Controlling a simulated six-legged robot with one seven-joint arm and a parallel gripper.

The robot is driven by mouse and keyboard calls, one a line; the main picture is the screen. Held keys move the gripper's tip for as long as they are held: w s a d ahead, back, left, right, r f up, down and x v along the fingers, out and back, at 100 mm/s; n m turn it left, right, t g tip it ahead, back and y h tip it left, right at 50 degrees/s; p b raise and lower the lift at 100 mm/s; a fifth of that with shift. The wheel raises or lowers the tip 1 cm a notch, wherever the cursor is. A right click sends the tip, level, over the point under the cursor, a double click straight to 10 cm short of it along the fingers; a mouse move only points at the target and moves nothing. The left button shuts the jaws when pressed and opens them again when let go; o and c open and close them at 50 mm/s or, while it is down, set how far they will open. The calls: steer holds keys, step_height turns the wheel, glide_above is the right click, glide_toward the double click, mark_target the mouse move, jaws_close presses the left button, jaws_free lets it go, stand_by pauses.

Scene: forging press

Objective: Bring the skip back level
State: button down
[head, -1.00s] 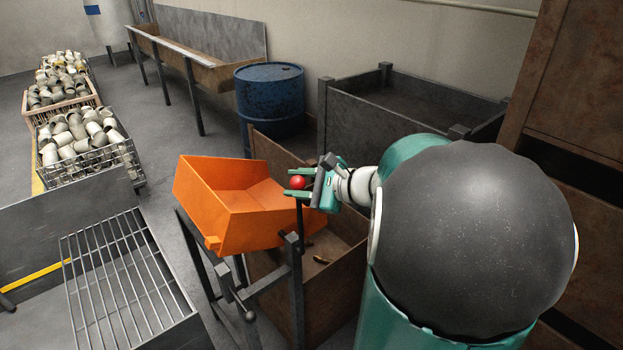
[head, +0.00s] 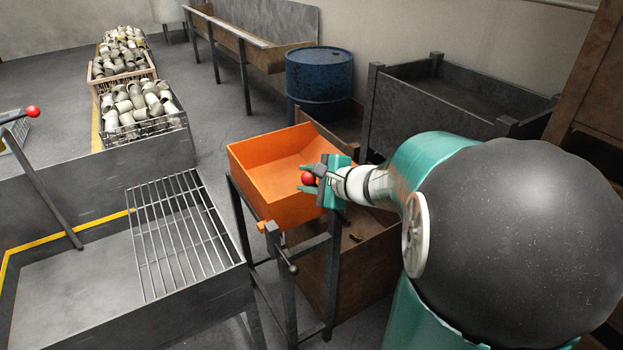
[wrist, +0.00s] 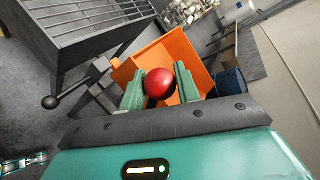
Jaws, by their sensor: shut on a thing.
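The orange skip (head: 285,208) hangs in a dark metal stand (head: 333,265) in the middle of the head view. It is open at the top and looks close to level, though I cannot tell exactly. My gripper (head: 308,179) is at its right side, shut on a red ball knob (head: 307,178). In the wrist view the red knob (wrist: 160,84) sits between my two green fingers, with the orange skip (wrist: 178,55) behind it. The knob's stem is mostly hidden by my gripper.
A brown bin (head: 350,275) stands below and behind the skip. A grated grey table (head: 190,315) is close on the left, and a red-knobbed lever (head: 45,170) stands farther left. A blue drum (head: 320,80) and dark bin (head: 440,105) are behind.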

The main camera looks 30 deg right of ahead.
steer(key=shift+a+f, duration=0.45)
steer(key=shift+a, duration=0.05)
steer(key=c, duration=1.3)
jaws_free()
steer(key=shift+o, duration=1.3)
steer(key=shift+w+a, duration=0.1)
steer(key=shift+w, duration=0.05)
steer(key=shift+s+d+r, duration=0.2)
steer(key=shift+s+d, duration=0.05)
steer(key=shift+d, duration=0.1)
steer(key=v, duration=1.3)
steer(key=shift+s+r, duration=0.2)
steer(key=shift+d, duration=0.15)
